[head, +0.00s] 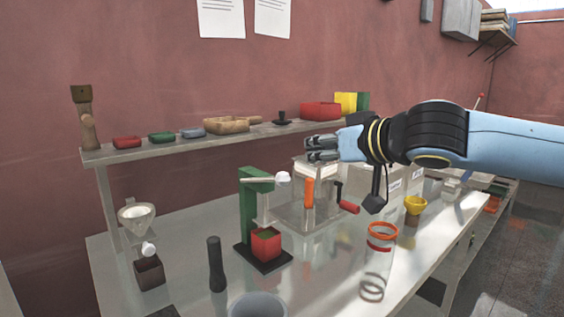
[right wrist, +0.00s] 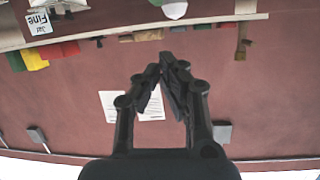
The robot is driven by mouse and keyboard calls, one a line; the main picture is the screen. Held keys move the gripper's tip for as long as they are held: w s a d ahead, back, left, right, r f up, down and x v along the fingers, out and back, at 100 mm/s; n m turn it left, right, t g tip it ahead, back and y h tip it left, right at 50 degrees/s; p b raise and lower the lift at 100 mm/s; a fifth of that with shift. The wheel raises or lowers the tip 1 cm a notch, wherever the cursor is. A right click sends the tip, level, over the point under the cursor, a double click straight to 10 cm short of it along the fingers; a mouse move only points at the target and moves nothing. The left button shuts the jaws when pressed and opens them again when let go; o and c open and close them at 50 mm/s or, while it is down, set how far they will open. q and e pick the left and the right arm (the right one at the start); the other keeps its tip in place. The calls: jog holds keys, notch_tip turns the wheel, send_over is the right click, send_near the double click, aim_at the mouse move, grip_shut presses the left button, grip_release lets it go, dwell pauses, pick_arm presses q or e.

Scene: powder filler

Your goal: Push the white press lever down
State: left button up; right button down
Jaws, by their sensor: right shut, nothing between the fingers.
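The green press (head: 256,210) stands on a black base on the metal table. Its white press lever (head: 263,180) sticks out to the right, roughly level, and ends in a white knob (head: 283,176). A red square cup (head: 266,243) with dark green contents sits under the press. My right gripper (head: 307,148) is shut and empty, above and to the right of the knob and apart from it. In the right wrist view my right gripper (right wrist: 166,62) has its fingertips together. A white rounded thing (right wrist: 174,8) at the top edge there may be the knob. My left gripper is out of view.
Behind the press, a shelf (head: 185,146) carries small trays, a wooden bowl and a red box (head: 320,110). A clear box (head: 312,205) stands right of the press. A dark upright cylinder (head: 216,265) and a clear tube (head: 378,262) with red bands stand in front.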

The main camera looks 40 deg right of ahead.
jog(key=shift+t+y, duration=0.3)
jog(key=shift+a+f+p+x, duration=0.15)
jog(key=shift+a+x, duration=0.05)
jog(key=shift+x, duration=1.15)
jog(key=shift+a+f+p+x, duration=0.1)
jog(key=shift+a+f+x, duration=0.1)
jog(key=shift+x, duration=1.15)
jog(key=shift+a+f+p+x, duration=0.15)
jog(key=shift+a+x, duration=0.05)
jog(key=shift+x, duration=1.2)
jog(key=shift+s+f, duration=0.1)
